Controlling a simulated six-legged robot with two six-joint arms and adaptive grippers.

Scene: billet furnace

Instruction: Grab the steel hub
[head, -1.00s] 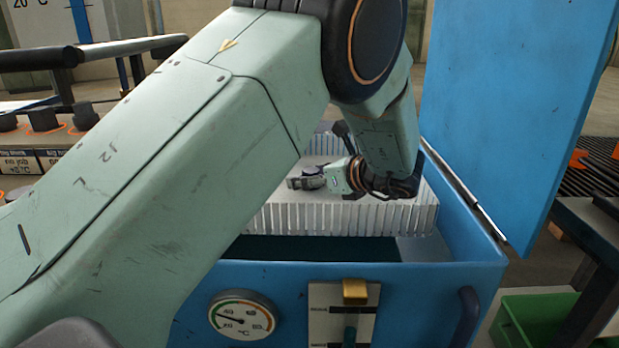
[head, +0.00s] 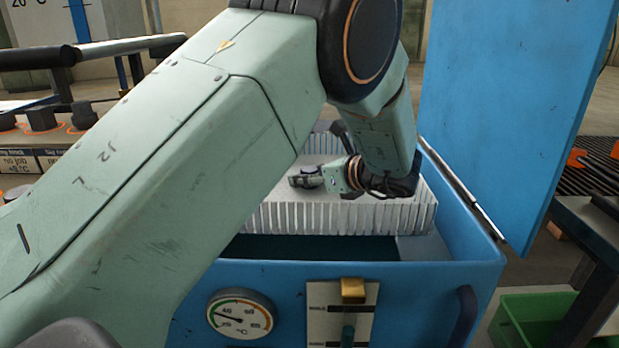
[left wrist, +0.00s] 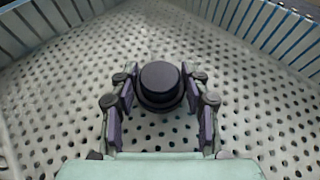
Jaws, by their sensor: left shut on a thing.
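The steel hub (left wrist: 161,82) is a dark, round, stepped piece standing upright on the perforated floor of a pale basket (head: 340,218). In the left wrist view it sits between the two fingers of my left gripper (left wrist: 160,96), which is shut on it from both sides. In the head view my left gripper (head: 308,178) reaches down into the basket; the hub cannot be made out clearly there behind the fingers. My right gripper is in neither view.
The basket sits in a blue tank (head: 410,285) whose tall blue lid (head: 515,110) stands open on the right. A gauge (head: 240,314) and a lever panel (head: 342,312) are on its front. A green bin (head: 530,320) is at lower right. Dark parts (head: 42,118) stand at left.

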